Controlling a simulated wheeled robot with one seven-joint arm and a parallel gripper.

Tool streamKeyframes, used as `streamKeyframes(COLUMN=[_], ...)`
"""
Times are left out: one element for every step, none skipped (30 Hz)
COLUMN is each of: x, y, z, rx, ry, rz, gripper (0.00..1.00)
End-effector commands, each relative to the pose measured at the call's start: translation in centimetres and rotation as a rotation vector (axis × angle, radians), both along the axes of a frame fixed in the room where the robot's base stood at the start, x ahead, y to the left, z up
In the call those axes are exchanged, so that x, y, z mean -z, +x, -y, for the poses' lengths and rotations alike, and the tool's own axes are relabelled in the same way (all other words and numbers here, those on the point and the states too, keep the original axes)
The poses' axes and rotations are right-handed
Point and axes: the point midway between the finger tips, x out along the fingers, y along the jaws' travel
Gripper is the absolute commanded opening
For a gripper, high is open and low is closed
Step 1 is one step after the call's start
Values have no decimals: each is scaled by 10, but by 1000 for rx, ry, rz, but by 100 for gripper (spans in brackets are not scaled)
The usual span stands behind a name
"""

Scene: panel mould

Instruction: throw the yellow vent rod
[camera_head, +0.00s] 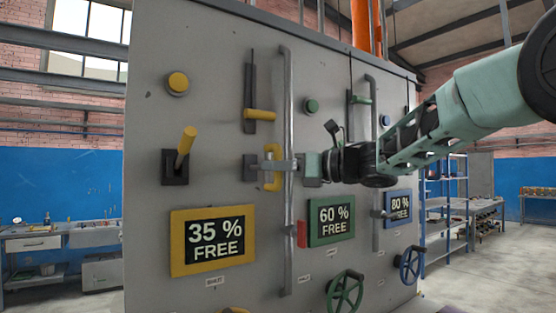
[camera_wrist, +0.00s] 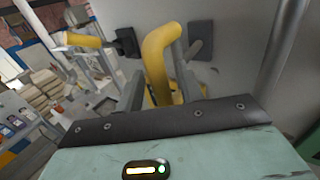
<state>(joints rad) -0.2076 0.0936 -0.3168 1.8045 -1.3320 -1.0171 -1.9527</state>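Several yellow controls are on the grey panel, and no label names the vent rod. A yellow bent handle (camera_head: 272,181) stands off a dark mount in the panel's middle, left of a vertical pipe. In the wrist view this yellow handle (camera_wrist: 158,58) rises between my fingers. My gripper (camera_head: 277,165) reaches it from the right, past the pipe. The fingers of my gripper (camera_wrist: 160,82) stand apart on either side of the handle, with what look like small gaps; contact is hard to judge. A yellow lever (camera_head: 186,146) tilts up from a dark square base farther left.
A yellow slide handle (camera_head: 260,114) sits in a vertical slot above. The grey vertical pipe (camera_head: 288,215) runs close beside my gripper. A yellow-framed "35 % FREE" sign (camera_head: 213,240) is below left, a green-framed "60 % FREE" sign (camera_head: 331,220) below right. A green handwheel (camera_head: 345,293) juts out lower down.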

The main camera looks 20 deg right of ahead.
Motion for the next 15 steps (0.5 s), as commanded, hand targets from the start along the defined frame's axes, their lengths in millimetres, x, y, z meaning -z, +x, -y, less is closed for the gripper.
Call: streamKeyframes(x=[0, 0, 0, 0, 0, 0, 0, 0, 0, 0, 0, 0, 0, 0, 0], y=[1, 1, 1, 1, 1, 1, 1, 1, 1, 1, 1, 1, 1, 1, 1], z=[-1, -1, -2, -2, -2, -2, -2, -1, -1, -1, -1, -1, -1, -1, -1], rx=[0, 0, 0, 0, 0, 0, 0, 0, 0, 0, 0, 0, 0, 0, 0], ry=[0, 0, -1, -1, -1, -1, -1, -1, 0, 0, 0, 0, 0, 0, 0], rz=[0, 0, 1, 1, 1, 1, 1, 1, 0, 0, 0, 0, 0, 0, 0], gripper=[37, 37, 37, 37, 37, 37, 37, 37, 34, 26, 18, 7, 0, 0, 0])
